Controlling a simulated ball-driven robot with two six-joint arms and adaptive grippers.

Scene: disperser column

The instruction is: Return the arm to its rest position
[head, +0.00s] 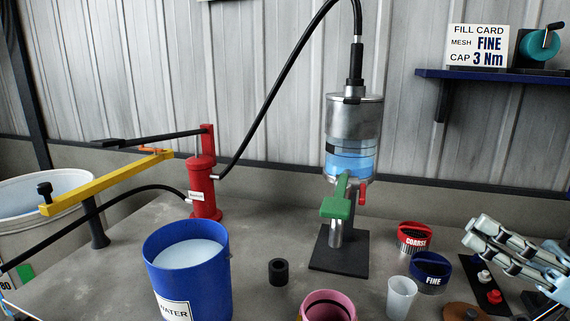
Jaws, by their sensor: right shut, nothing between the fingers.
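My right gripper (477,236) is at the right edge in the head view, with its light grey fingers pointing left. It is shut and empty. It appears over or in front of a black strip (484,284) with a white and a red knob, to the right of a blue ring marked FINE (430,271) and a red ring marked COARSE (414,237). I cannot tell its exact height above the bench.
The disperser column (352,120) stands mid-bench on a black base (340,250). A red pump (202,185), blue water bucket (187,270), black ring (278,272), pink vessel (328,305) and white cup (401,298) stand around. A shelf (490,76) holds the fill card (477,46).

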